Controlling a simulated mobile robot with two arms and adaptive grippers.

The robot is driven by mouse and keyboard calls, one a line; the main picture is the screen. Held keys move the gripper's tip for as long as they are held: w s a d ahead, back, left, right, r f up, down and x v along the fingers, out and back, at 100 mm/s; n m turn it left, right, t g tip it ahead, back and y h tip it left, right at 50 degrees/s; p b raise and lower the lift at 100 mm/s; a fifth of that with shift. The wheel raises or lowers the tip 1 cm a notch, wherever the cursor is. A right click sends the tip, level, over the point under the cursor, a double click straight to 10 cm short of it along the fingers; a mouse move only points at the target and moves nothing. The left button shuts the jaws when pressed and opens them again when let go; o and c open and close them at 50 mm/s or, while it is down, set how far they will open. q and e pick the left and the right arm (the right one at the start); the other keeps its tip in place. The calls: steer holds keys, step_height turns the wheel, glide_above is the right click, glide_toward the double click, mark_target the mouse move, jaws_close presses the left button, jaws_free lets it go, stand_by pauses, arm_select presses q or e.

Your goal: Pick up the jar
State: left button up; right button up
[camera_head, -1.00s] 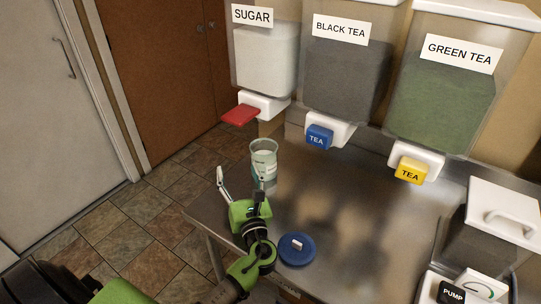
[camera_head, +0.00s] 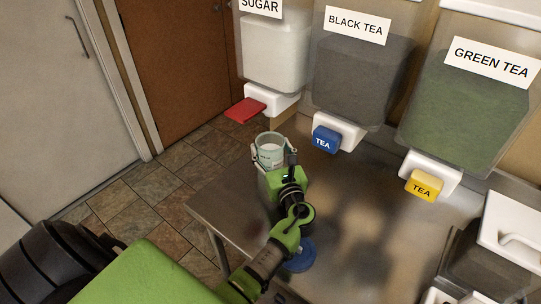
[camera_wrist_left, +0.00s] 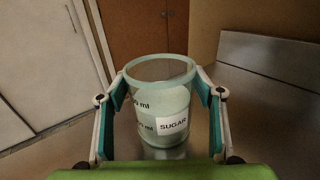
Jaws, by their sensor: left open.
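The jar (camera_head: 270,146) is a clear open cup with a pale green rim, standing upright on the metal table near its back left edge. My left gripper (camera_head: 273,154) is open, with one finger on each side of the jar. In the left wrist view the left gripper's (camera_wrist_left: 161,112) teal pads stand beside the jar's walls; I cannot tell if they touch. My right gripper is not in view.
Dispensers for sugar (camera_head: 274,52), black tea (camera_head: 358,80) and green tea (camera_head: 465,115) hang behind the table (camera_head: 340,215). A blue lid (camera_head: 300,259) lies partly behind my left arm. A white-lidded container (camera_head: 512,235) stands at the right.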

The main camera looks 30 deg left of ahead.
mark_target(267, 137)
arm_select(q)
steer(key=x, duration=0.5)
steer(key=shift+w+r+p, duration=0.1)
steer(key=shift+p, duration=0.3)
steer(key=shift+w+a, duration=0.3)
steer(key=shift+a, duration=0.05)
steer(key=shift+c, duration=0.4)
steer(key=shift+s, duration=0.1)
steer(key=c, duration=1.5)
steer(key=shift+c, duration=0.8)
